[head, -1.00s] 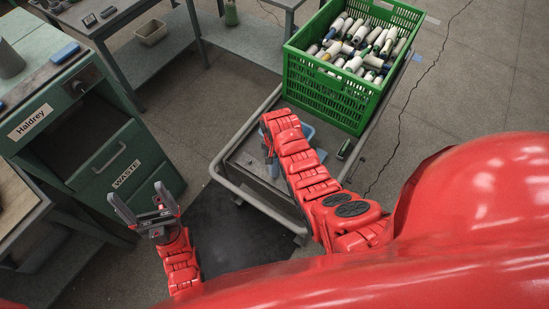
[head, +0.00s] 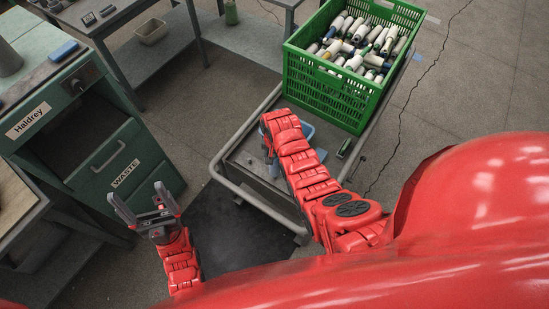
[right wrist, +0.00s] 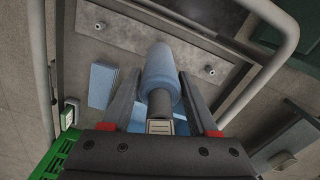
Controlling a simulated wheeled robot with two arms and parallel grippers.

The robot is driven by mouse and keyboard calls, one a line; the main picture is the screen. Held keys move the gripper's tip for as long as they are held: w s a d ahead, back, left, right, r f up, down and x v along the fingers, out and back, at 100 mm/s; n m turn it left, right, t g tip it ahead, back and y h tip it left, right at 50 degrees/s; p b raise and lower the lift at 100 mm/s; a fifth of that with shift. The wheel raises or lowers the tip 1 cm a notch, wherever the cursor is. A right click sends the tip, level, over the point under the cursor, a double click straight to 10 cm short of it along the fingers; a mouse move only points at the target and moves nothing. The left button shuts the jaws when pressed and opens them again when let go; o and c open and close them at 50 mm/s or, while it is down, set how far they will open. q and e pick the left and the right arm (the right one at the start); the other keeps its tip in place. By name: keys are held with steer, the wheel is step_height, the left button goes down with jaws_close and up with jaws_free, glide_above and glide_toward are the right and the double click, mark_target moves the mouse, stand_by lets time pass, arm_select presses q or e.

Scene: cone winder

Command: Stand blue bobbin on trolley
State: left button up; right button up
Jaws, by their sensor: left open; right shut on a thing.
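The blue bobbin (right wrist: 160,72) lies between the fingers of my right gripper (right wrist: 158,96) in the right wrist view, its long axis pointing away from the palm. The gripper is shut on it. The trolley (head: 236,172) is a grey deck with a tube rail. In the wrist view a pale plate (right wrist: 135,38) with two small pegs lies beyond the bobbin. I cannot tell whether the bobbin touches the trolley. In the head view my right arm mostly hides that gripper, over the trolley's near end. My left gripper (head: 143,208) is open and empty, left of the trolley.
A green crate (head: 331,96) full of bobbins stands on the trolley's far end. A blue flat item (right wrist: 101,84) and a small dark green object (head: 344,148) lie on the deck. The green Haldrey waste cabinet (head: 105,135) stands left. A dark mat (head: 235,235) covers floor nearby.

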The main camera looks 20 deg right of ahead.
steer(key=shift+f+b, duration=1.05)
steer(key=shift+f, duration=0.1)
stand_by(1.8)
steer(key=o, duration=1.4)
steer(key=shift+c, duration=0.2)
steer(key=shift+r, duration=0.15)
steer(key=shift+r+p, duration=2)
steer(key=shift+r, duration=1.9)
